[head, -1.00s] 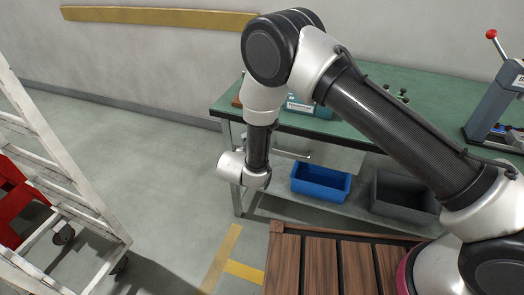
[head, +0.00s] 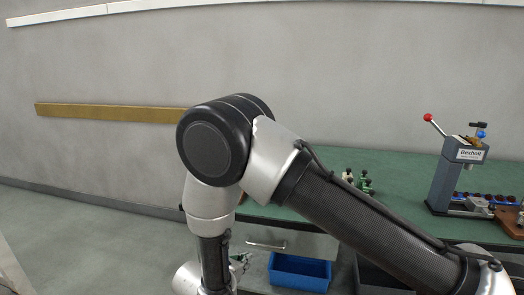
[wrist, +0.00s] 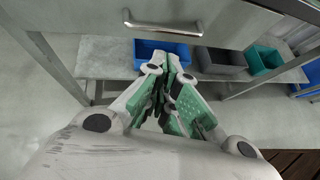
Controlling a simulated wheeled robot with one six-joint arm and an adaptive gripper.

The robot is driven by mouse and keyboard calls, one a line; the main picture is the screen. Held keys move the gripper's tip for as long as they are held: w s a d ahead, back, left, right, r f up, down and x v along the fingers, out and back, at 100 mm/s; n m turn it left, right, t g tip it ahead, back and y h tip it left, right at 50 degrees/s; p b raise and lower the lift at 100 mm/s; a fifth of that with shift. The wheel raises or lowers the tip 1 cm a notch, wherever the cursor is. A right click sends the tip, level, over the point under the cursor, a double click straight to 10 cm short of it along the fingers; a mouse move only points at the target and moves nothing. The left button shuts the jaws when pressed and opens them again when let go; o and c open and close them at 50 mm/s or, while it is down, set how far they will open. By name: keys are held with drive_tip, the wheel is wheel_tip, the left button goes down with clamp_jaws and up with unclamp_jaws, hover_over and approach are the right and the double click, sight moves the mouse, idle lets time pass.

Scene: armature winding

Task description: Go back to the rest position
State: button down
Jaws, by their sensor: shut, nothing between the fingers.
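My gripper (wrist: 168,82) is shut and empty in the wrist view, its green-padded fingers close together. It points toward the space in front of a bench drawer with a metal handle (wrist: 163,26). In the head view my arm is bent, with its elbow high and its forearm hanging down in front of the bench. Only a small green part of my gripper (head: 240,258) shows there, beside the wrist. The arm hides part of the bench behind it.
The green-topped bench (head: 400,190) carries a grey lever press (head: 460,175) with a red knob and small green parts (head: 364,183). Below are a blue bin (head: 299,272) and, in the wrist view, grey (wrist: 220,62) and teal (wrist: 263,60) bins. Floor at left (head: 90,235) is clear.

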drive_tip(key=s+d+r+m+g+h, duration=0.1)
drive_tip(key=d+r+m+g+h, duration=0.35)
drive_tip(key=d+r+m, duration=0.75)
drive_tip(key=s+d+r+m+y, duration=0.3)
drive_tip(key=s+d+r+m, duration=0.3)
drive_tip(key=d+r, duration=0.2)
drive_tip(key=s+d+r+m+g+y, duration=0.1)
drive_tip(key=s+d+r+m+y, duration=0.2)
drive_tip(key=s+d+r+m, duration=0.3)
drive_tip(key=s+d+r+m+y, duration=0.4)
drive_tip(key=s+d+r+m, duration=0.2)
drive_tip(key=d+r, duration=0.6)
drive_tip(key=d, duration=0.5)
drive_tip(key=shift+m, duration=0.3)
